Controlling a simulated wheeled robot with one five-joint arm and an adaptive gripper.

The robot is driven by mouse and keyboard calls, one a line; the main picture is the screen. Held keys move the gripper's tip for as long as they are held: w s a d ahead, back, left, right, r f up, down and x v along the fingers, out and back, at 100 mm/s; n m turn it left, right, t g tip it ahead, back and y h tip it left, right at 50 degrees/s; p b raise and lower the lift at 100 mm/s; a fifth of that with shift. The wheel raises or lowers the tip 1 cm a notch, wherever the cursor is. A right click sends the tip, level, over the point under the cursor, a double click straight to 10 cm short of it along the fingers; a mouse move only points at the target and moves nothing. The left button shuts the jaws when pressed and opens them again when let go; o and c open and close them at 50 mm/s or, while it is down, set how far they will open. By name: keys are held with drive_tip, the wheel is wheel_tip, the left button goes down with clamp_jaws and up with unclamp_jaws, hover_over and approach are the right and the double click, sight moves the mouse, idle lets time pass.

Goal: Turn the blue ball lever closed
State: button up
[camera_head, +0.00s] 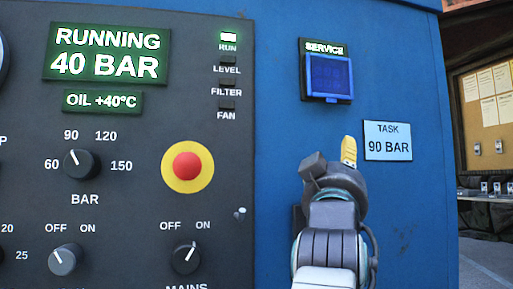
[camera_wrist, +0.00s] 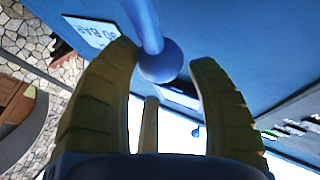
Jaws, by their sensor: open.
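The blue ball lever (camera_wrist: 160,64) shows in the wrist view as a round blue knob on a blue rod that comes in from the top edge. My gripper (camera_wrist: 163,56) is open, with one yellow finger on each side of the ball. The ball lies between the fingertips, and I see no clear grip on it. In the head view my gripper (camera_head: 349,151) shows as a yellow finger tip above my dark wrist, in front of the blue cabinet. The lever cannot be made out there. Its pivot is out of the wrist view.
The blue cabinet (camera_head: 408,95) carries a dark control panel (camera_head: 130,220) with knobs, a red stop button (camera_head: 187,167) and a green "RUNNING 40 BAR" display (camera_head: 107,54). A service screen (camera_head: 329,75) and a "TASK 90 BAR" label (camera_head: 387,141) are near my gripper. A notice board (camera_head: 487,110) stands at right.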

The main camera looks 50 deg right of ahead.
drive_tip(key=shift+a+r, duration=0.1)
drive_tip(key=shift+r, duration=1.45)
drive_tip(key=shift+r, duration=0.15)
